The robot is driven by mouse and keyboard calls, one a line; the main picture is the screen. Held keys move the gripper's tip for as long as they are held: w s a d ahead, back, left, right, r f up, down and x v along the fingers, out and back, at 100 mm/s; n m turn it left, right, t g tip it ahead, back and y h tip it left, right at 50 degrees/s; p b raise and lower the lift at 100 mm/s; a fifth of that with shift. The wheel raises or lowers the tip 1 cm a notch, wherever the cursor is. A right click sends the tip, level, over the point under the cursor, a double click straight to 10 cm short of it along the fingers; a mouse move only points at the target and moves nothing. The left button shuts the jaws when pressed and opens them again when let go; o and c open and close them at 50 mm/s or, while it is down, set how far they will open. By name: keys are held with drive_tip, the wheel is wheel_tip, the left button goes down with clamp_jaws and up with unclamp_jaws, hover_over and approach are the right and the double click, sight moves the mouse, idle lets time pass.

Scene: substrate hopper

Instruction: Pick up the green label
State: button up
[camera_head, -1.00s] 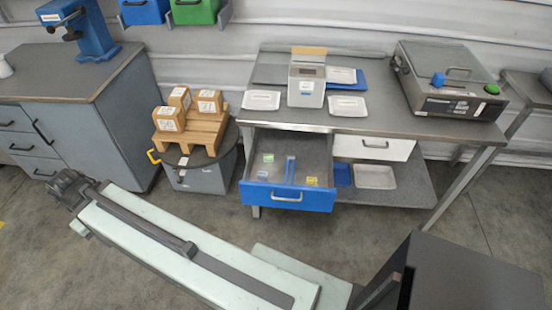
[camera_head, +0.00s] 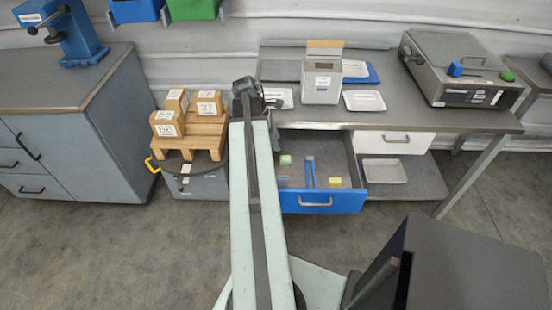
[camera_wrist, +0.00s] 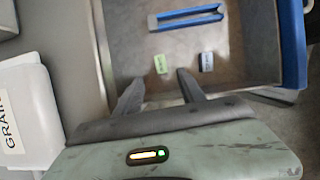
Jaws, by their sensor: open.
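The green label (camera_head: 285,160) lies on the floor of the open blue-fronted drawer (camera_head: 318,203), near its back left. In the wrist view, the green label (camera_wrist: 160,64) lies just beyond and between the fingertips of my gripper (camera_wrist: 160,77). My gripper is open, with nothing between its fingers. A blue-and-white label (camera_wrist: 206,62) lies to the right of the green one. In the head view, my arm reaches toward the bench's left end, and the fingers cannot be made out.
A white container marked GRAIN (camera_wrist: 22,115) is close on the left in the wrist view. Boxes on a pallet (camera_head: 203,137) stand left of my arm.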

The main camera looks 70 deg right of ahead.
sight(284, 158)
wheel_tip(284, 158, down, 2)
drive_tip(key=shift+d+f+b, duration=0.15)
drive_tip(key=shift+f+b, duration=0.1)
drive_tip(key=shift+b, duration=0.15)
drive_tip(key=b+x, duration=0.7)
drive_tip(key=x, duration=0.1)
drive_tip(key=shift+s, duration=0.15)
drive_tip(key=shift+r, duration=0.25)
clamp_jaws()
